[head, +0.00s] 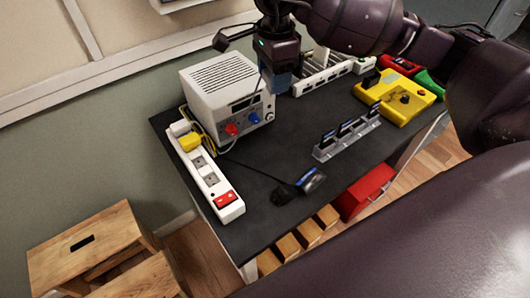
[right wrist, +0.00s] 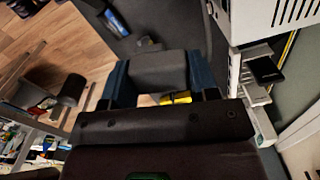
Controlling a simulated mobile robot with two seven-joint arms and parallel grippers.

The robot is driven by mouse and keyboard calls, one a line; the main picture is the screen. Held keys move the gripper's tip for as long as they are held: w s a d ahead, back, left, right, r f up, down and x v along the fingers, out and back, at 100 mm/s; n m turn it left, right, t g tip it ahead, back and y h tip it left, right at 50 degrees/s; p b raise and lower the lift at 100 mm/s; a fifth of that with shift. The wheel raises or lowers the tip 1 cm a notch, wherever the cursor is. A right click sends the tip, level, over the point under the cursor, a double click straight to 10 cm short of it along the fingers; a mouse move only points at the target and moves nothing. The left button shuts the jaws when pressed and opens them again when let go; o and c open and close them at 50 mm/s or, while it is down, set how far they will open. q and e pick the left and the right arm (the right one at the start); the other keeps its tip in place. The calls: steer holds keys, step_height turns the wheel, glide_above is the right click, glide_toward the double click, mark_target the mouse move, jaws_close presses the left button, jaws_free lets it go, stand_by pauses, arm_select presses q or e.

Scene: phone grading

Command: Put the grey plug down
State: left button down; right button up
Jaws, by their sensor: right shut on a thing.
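My right gripper (head: 277,86) hangs over the back of the dark table, just right of the white power supply. In the right wrist view its two blue fingers (right wrist: 160,82) are closed on the sides of a grey block, which I take to be the grey plug (right wrist: 160,70). In the head view the plug cannot be made out behind the fingers and wrist. The white power strip (head: 232,207) lies along the table's left edge, with a yellow plug (head: 189,142) in it, open sockets and a red switch. My left gripper is not in view.
The power supply (head: 220,85) stands left of the gripper and a white slotted rack (head: 325,75) right of it. A grey holder (head: 350,137) with several phones, a yellow box (head: 397,97) and a lying phone (head: 312,180) are nearer. The table's middle (head: 270,150) is mostly clear.

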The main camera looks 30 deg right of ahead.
steer(key=shift+n, duration=0.6)
steer(key=shift+a+n, duration=0.1)
steer(key=shift+n, duration=0.4)
steer(key=shift+f, duration=0.3)
step_height(320, 180, down, 19)
steer(key=shift+b, duration=0.85)
steer(key=shift+f, duration=0.25)
steer(key=shift+f, duration=0.3)
